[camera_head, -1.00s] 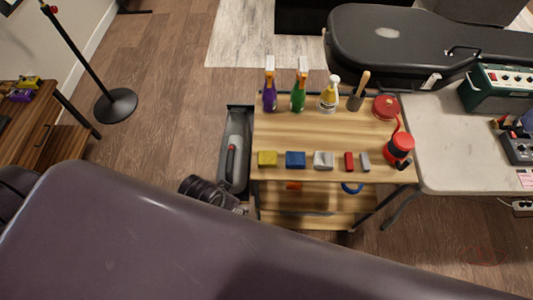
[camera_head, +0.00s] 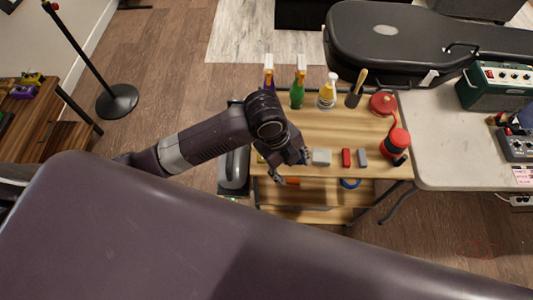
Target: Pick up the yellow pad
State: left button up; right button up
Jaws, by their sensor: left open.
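The yellow pad (camera_head: 260,158) is at the left front of the wooden cart top, almost wholly hidden behind my left arm; only a sliver shows. My left gripper (camera_head: 291,168) is open over the front edge of the cart, to the right of the yellow pad. It appears empty. The blue pad's place is covered by the gripper and wrist. My right gripper is not in view.
Along the cart top (camera_head: 335,129) stand a grey-white block (camera_head: 321,157), a red block (camera_head: 346,157) and a grey block (camera_head: 362,158). Behind are a green bottle (camera_head: 298,95), a yellow bottle (camera_head: 327,94) and a brush (camera_head: 356,90). A red-and-black container (camera_head: 397,141) is at right.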

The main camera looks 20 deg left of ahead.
pick_arm(q)
jog(key=w+a+m+y, duration=0.1)
jog(key=w+a+m, duration=0.1)
jog(key=a, duration=0.1)
jog(key=w+a+m+y, duration=0.1)
jog(key=a+m, duration=0.1)
jog(key=w+a+r+m+g+y, duration=0.1)
jog(key=w+a+m, duration=0.1)
jog(key=a+m, duration=0.1)
jog(key=shift+w+a, duration=0.3)
jog(key=shift+w, duration=0.05)
jog(key=shift+a+f, duration=0.15)
jog(key=shift+f, duration=0.05)
notch_tip(320, 180, down, 6)
jog(key=shift+w+f+p, duration=0.1)
jog(key=shift+f+p, duration=0.05)
jog(key=shift+p, duration=0.85)
jog(key=shift+f, duration=0.55)
jog(key=c, duration=0.6)
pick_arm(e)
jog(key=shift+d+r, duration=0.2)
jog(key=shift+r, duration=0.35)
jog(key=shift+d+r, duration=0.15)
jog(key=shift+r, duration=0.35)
